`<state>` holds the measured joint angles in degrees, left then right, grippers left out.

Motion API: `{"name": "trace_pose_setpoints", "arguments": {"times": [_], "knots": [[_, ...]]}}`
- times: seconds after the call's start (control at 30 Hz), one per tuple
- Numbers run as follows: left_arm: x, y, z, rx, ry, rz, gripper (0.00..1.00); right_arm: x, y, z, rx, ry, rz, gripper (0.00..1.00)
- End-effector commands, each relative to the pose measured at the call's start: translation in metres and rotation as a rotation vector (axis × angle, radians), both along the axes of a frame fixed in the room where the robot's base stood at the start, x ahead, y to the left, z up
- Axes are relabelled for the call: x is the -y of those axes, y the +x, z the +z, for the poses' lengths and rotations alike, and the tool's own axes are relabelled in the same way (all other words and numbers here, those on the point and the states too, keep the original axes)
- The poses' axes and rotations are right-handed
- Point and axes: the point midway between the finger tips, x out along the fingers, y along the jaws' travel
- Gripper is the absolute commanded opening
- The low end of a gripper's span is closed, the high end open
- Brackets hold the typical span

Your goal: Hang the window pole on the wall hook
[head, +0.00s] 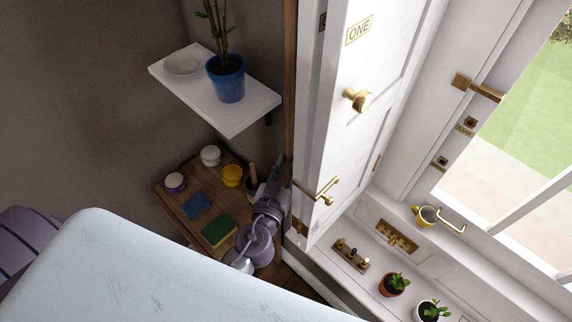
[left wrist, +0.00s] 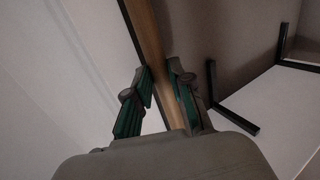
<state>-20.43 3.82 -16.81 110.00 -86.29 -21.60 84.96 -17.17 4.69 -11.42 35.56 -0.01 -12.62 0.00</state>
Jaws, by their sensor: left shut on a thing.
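The window pole (head: 290,75) is a long brown wooden shaft that runs up along the wall beside the white panelled door or shutter. In the left wrist view the pole (left wrist: 148,35) passes between the two green-padded fingers. My left gripper (head: 281,175) is low by the wooden shelf and shut on the pole; it also shows in the left wrist view (left wrist: 165,95). The pole's upper end is out of the head view and its lower end is hidden. I cannot make out the wall hook. My right gripper is not in view.
A white shelf (head: 243,119) with a blue plant pot (head: 226,84) and a dish (head: 183,66) sticks out left of the pole. Below is a wooden surface (head: 172,202) with jars and sponges. A brass lever (head: 322,190) is close right of the gripper. Potted plants stand at lower right.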

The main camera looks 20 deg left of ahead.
Motion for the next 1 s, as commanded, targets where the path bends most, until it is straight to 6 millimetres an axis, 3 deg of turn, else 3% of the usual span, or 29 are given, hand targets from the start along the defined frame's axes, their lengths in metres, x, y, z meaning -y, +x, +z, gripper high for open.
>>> {"name": "trace_pose_setpoints", "arguments": {"times": [0.27,0.3,0.47,0.77,1.0], "knots": [[0.0,0.0,0.001,0.003,-0.001,0.0,0.0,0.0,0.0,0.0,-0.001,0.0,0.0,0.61],[0.0,0.0,0.001,0.003,-0.001,0.0,0.27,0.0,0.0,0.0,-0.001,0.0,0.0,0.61],[0.0,0.0,0.001,0.002,0.0,0.0,0.51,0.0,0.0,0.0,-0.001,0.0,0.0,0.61],[0.0,0.0,0.0,-0.002,0.0,0.0,0.51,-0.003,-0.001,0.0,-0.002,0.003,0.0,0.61],[0.0,0.0,0.017,0.001,-0.006,0.002,0.51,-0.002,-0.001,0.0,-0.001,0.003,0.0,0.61]]}}
